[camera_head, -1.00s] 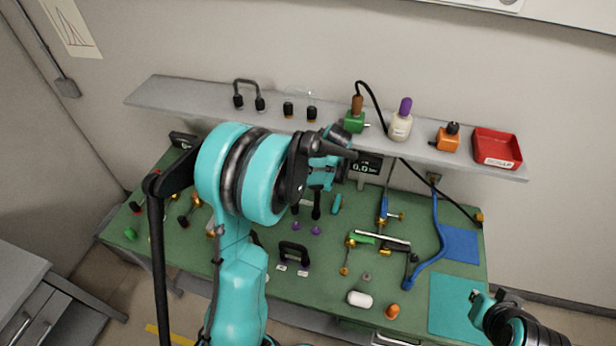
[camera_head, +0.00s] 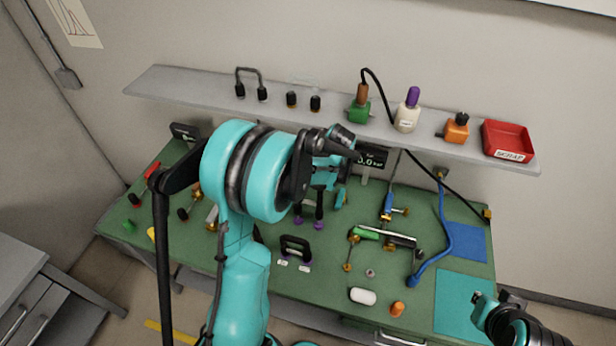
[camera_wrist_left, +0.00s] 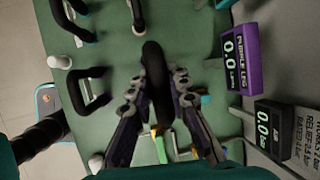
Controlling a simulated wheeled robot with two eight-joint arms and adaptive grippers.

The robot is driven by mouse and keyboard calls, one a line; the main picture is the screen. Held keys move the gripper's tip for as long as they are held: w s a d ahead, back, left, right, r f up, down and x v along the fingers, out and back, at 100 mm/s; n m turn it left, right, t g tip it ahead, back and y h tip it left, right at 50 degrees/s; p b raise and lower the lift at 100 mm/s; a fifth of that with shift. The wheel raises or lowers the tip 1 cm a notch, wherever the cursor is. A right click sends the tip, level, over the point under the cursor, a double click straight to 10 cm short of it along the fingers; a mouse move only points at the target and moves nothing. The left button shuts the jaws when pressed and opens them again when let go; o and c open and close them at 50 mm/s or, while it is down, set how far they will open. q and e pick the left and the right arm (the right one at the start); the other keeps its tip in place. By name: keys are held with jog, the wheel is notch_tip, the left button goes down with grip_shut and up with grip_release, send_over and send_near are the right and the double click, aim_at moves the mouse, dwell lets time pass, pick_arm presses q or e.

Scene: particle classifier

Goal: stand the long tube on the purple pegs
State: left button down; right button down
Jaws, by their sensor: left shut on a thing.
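The long tube is a black U-shaped piece whose two dark legs (camera_head: 319,204) hang below my left gripper in the head view. It also shows as a black bar (camera_wrist_left: 154,70) between the fingers in the left wrist view. My left gripper (camera_wrist_left: 157,92) is shut on it; in the head view my arm hides most of it. The purple pegs (camera_head: 319,224) are directly below the legs, and the leg ends appear to meet them. I cannot tell whether the legs are fully seated. My right gripper (camera_head: 482,298) is empty-looking at the lower right, its jaws unclear.
A shorter black handle-shaped tube (camera_head: 295,244) stands in front of the pegs. A gauge display (camera_head: 374,158) is behind. Brass-fitted parts (camera_head: 388,238) and a blue hose (camera_head: 443,235) lie to the right. The shelf (camera_head: 200,90) runs above the bench's back.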

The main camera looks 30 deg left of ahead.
pick_arm(q)
jog(key=shift+f+b, duration=0.5)
jog(key=shift+f, duration=0.45)
jog(key=shift+b, duration=0.4)
dwell(1.1)
jog(key=shift+f+b, duration=1.65)
jog(key=shift+f, duration=0.1)
jog(key=c, duration=1.4)
grip_release()
jog(key=shift+o, duration=0.2)
jog(key=shift+r, duration=0.15)
jog(key=v, duration=1.2)
jog(key=shift+s+d, duration=0.15)
